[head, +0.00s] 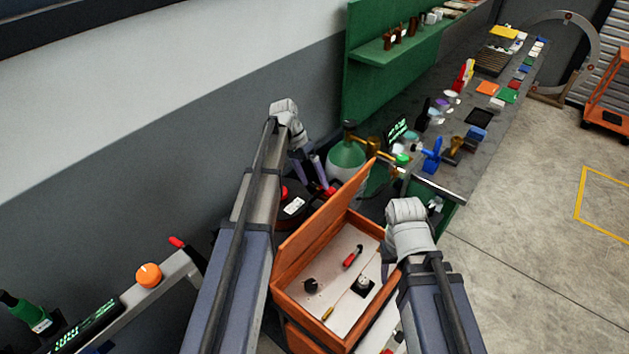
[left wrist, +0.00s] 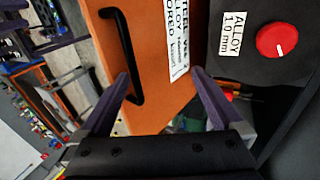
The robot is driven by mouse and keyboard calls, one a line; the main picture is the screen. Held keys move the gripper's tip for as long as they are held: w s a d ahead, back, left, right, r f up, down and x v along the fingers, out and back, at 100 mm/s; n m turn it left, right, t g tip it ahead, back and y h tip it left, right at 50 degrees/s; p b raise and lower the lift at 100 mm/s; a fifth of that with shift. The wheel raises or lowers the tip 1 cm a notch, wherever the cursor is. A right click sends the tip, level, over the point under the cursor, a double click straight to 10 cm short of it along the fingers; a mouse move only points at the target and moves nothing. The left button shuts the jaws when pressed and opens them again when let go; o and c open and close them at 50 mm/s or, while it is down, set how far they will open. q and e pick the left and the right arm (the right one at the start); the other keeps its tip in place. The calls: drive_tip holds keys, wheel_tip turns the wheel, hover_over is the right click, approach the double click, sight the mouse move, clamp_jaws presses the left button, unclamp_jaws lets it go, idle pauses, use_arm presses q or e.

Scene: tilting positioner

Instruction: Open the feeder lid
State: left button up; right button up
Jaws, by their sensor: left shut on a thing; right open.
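The feeder is an orange box (head: 367,222) in the middle of the head view. Its orange lid (head: 325,215) stands raised and tilted along the left side, and the pale interior is open to view. In the left wrist view the lid's outer face (left wrist: 150,35) fills the middle, with a white label and a black bar handle (left wrist: 122,50). My left gripper (left wrist: 160,78) is shut on the handle, close against the lid's outer face.
A black unit with a red knob (left wrist: 277,40) and an alloy label is beside the lid. A green and white gas cylinder (head: 346,160) stands behind the box. A cluttered workbench (head: 455,170) runs to the back right.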

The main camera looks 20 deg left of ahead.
use_arm(q)
drive_tip(key=shift+w+a, duration=0.35)
drive_tip(key=shift+a, duration=0.4)
drive_tip(key=shift+w+a, duration=0.4)
drive_tip(key=shift+a, duration=0.4)
drive_tip(key=shift+w+a, duration=0.35)
drive_tip(key=shift+a, duration=0.4)
drive_tip(key=shift+w+a+p, duration=0.3)
drive_tip(key=shift+a, duration=0.45)
drive_tip(key=shift+c, duration=0.9)
drive_tip(key=shift+w+a+r, duration=0.1)
drive_tip(key=shift+w+a, duration=0.15)
drive_tip(key=shift+a, duration=0.3)
drive_tip(key=shift+w+a, duration=0.25)
drive_tip(key=shift+a, duration=0.3)
drive_tip(key=shift+d, duration=0.1)
drive_tip(key=w+a+r+p, duration=0.1)
drive_tip(key=w+a, duration=0.1)
drive_tip(key=a, duration=0.4)
drive_tip(key=w+a+r+p, duration=0.1)
drive_tip(key=a+r+p, duration=0.1)
drive_tip(key=a, duration=0.5)
drive_tip(key=shift+w+p, duration=0.3)
drive_tip(key=shift+w, duration=0.1)
